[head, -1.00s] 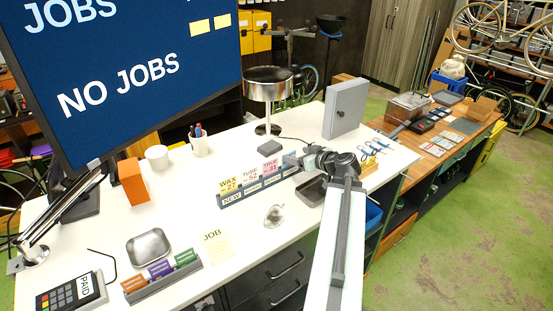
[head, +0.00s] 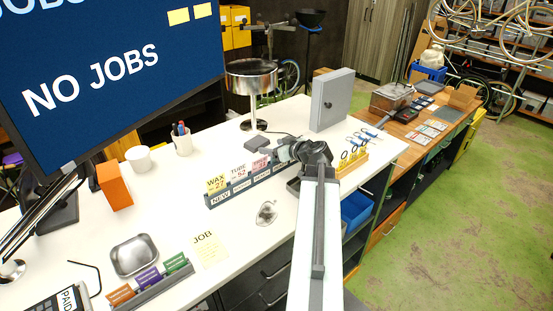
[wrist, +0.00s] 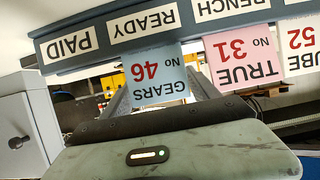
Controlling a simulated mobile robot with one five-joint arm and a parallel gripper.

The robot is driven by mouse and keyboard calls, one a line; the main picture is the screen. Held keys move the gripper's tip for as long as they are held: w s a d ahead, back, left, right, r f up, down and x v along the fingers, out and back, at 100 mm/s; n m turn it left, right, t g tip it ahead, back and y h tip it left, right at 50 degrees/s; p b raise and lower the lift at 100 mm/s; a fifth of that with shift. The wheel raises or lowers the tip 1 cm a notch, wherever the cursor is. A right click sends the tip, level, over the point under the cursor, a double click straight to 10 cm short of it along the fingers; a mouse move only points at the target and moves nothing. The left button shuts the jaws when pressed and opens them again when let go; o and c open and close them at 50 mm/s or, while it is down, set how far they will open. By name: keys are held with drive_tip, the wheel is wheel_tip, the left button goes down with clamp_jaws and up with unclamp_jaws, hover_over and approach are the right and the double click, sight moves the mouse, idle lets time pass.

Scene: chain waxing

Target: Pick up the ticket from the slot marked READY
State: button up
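The ticket rack (wrist: 107,38) spans the top of the wrist view, upside down, with labels PAID, READY and BENCH. A pale blue ticket, GEARS No 46 (wrist: 157,76), stands in the slot marked READY. My gripper (wrist: 160,88) reaches toward it; its grey fingers show apart, one on each side of the ticket. In the head view my gripper (head: 288,152) is at the right part of the rack (head: 232,191) and mostly hides the blue ticket.
A pink ticket TRUE No 31 (wrist: 241,59) stands beside the blue one, then TUBE No 52 (wrist: 304,38). A yellow WAX ticket (head: 216,185) stands at the NEW end.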

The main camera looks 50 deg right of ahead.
drive_tip(key=shift+w, duration=0.1)
drive_tip(key=c, duration=0.9)
drive_tip(key=shift+o, duration=0.2)
wheel_tip(320, 180, up, 10)
drive_tip(key=p, duration=1)
